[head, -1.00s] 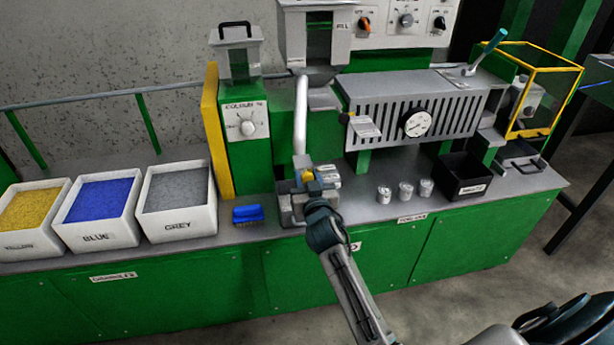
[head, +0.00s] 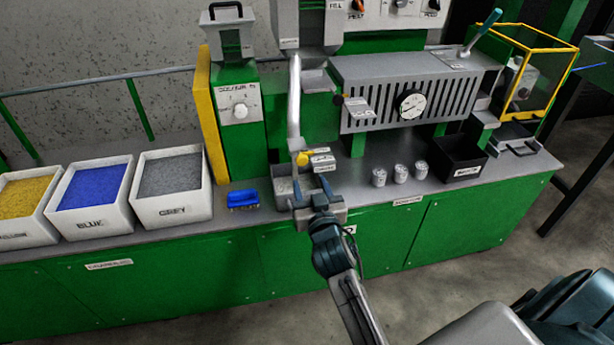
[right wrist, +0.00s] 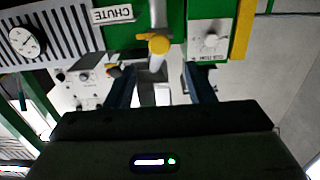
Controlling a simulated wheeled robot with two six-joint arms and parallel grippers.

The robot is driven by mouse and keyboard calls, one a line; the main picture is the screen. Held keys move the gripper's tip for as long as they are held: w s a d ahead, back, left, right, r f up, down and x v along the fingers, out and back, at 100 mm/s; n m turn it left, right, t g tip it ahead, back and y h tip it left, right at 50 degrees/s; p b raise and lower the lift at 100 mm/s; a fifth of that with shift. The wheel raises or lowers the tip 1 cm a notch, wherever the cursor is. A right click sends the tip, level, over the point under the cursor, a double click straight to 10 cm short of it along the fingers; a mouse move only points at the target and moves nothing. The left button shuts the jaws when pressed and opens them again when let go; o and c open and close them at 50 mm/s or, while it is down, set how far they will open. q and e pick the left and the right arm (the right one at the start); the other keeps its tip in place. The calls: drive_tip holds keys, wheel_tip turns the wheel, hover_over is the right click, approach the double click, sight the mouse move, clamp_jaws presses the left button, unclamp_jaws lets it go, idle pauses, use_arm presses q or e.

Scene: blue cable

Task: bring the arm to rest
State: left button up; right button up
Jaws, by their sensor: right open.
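My right gripper (head: 311,189) is in the middle of the head view, just in front of the grey chute block (head: 282,188) at the bench's front edge. Its jaws are apart and nothing shows between them. In the right wrist view the two dark fingers (right wrist: 160,88) stand apart, with the yellow knob (right wrist: 154,44) and the white pipe beyond them. The yellow knob also shows in the head view (head: 302,160), just beyond the fingertips and apart from them. My left gripper is not in view.
White bins of yellow (head: 27,196), blue (head: 94,185) and grey (head: 172,174) granules stand at left. A blue brush-like object (head: 243,198) lies beside the chute block. Three small cups (head: 400,174) and a black bin (head: 459,160) stand at right. Floor in front is open.

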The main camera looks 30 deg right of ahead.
drive_tip(key=shift+s+a, duration=0.1)
drive_tip(key=shift+s, duration=0.4)
